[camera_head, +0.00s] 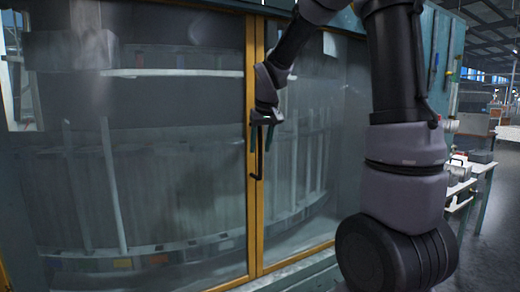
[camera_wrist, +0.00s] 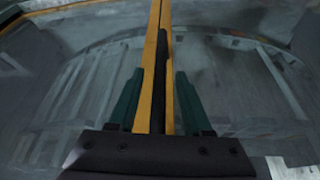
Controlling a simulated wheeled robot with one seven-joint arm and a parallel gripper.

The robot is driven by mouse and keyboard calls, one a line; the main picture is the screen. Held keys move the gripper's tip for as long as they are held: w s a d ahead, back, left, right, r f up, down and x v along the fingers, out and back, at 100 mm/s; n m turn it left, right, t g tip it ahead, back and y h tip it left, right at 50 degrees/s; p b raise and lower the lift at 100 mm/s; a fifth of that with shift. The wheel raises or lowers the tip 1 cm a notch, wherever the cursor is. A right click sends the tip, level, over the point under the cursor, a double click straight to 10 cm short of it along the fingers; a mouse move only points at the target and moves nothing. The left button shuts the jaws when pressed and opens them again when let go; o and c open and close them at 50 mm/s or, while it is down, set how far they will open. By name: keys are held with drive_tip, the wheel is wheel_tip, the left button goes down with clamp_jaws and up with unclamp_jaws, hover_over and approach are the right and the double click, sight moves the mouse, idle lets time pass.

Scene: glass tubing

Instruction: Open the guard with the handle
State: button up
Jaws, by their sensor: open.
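The guard is a pair of large glass panels in yellow frames (camera_head: 251,225), which meet at a vertical seam; it looks shut. A slim black vertical handle (camera_head: 259,168) is on the yellow upright near the seam. In the wrist view my gripper (camera_wrist: 159,72) shows a gap on both sides of the handle; contact cannot be told.
Behind the glass is a large curved machine with pale bars (camera_head: 110,185). My arm crosses the right part of the head view and hides some of the right panel. A bench with equipment (camera_head: 475,172) stands at the far right, with open floor (camera_head: 495,235) beside it.

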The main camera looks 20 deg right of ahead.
drive_tip(key=shift+w+f, duration=0.25)
drive_tip(key=shift+f, duration=0.4)
clamp_jaws()
idle(1.0)
